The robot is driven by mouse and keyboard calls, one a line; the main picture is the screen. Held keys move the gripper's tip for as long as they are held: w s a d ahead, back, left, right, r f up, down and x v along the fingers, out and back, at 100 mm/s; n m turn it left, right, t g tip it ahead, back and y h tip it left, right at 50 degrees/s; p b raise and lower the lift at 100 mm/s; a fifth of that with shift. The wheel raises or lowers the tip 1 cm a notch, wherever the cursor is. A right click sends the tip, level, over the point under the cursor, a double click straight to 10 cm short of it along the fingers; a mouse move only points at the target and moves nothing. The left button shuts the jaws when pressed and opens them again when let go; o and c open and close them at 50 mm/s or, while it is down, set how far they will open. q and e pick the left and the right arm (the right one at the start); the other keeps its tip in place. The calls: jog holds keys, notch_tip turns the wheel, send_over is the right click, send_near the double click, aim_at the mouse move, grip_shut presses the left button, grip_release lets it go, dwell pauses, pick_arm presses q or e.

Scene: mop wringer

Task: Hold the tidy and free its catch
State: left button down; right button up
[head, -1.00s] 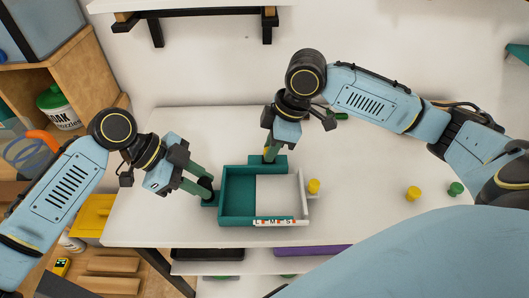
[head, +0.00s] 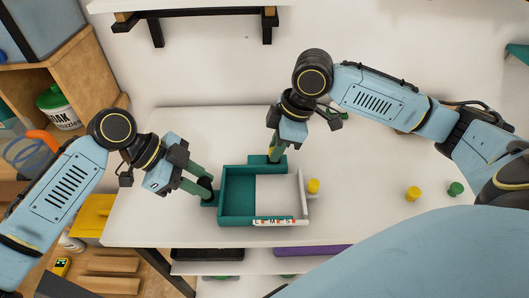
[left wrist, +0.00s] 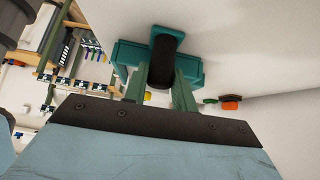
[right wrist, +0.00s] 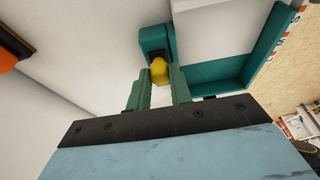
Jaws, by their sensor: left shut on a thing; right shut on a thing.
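The tidy is a teal tray (head: 237,219) with a white panel (head: 277,195) covering its right part, lying on the white table. A black upright grip (left wrist: 163,60) stands on a teal tab at its left side. My left gripper (head: 208,190) is shut on this grip. A teal block (head: 255,160) sits at the tidy's back edge, and a yellow knob (right wrist: 159,70) shows there in the right wrist view. My right gripper (head: 275,157) is shut on this yellow knob, which its fingers mostly hide in the head view. Another yellow knob (head: 313,186) stands at the tidy's right side.
A loose-looking yellow piece (head: 413,193) and a green piece (head: 455,188) stand on the table at the right. A wall shelf bracket (head: 210,20) is above the back. Wooden shelving (head: 85,60) stands at the left.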

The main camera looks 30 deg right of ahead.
jog(key=shift+d, duration=0.15)
jog(key=o, duration=1)
jog(key=v, duration=1.2)
